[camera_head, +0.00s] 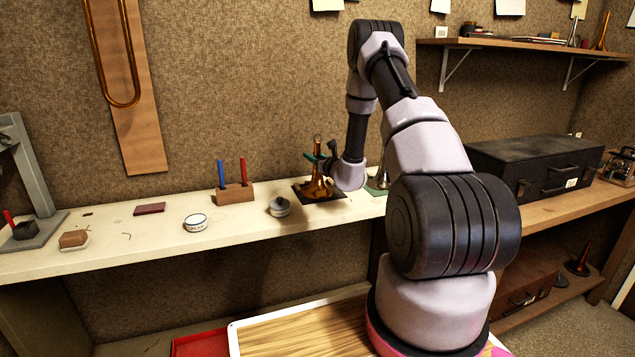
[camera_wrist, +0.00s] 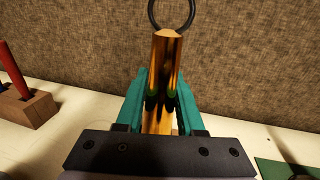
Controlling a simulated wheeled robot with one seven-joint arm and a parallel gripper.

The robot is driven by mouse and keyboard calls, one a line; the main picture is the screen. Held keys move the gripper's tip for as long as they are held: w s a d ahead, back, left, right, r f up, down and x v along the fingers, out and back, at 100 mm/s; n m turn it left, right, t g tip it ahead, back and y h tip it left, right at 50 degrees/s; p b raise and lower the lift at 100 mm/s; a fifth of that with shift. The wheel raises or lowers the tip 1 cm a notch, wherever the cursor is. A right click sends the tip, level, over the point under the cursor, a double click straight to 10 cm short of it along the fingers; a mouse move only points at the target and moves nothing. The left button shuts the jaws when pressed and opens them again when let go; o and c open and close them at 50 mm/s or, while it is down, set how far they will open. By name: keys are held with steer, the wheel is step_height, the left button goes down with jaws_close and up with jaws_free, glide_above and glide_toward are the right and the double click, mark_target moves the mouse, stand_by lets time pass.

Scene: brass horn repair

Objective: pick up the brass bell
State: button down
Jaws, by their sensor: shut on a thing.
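The brass bell (camera_head: 317,188) has a flared base and stands upright over a dark square mat (camera_head: 333,197) on the pale bench. I cannot tell whether its rim touches the mat. In the wrist view, its shiny brass stem (camera_wrist: 165,62) rises between the fingers, with a dark ring at its top. My gripper (camera_head: 317,158) has teal fingers and comes at the bell from the right. In the wrist view, my gripper (camera_wrist: 163,92) is shut on the stem, one finger on each side. The fingers hide part of the lower stem.
Left of the bell are a small lidded pot (camera_head: 279,207), a wooden block with blue and red tools (camera_head: 235,193) and a round white tin (camera_head: 195,222). A green mat (camera_head: 377,186) lies to the right, then a black case (camera_head: 530,165). A wall stands close behind.

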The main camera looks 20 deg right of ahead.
steer(key=shift+r, duration=0.1)
step_height(320, 180, up, 10)
stand_by(0.5)
stand_by(0.7)
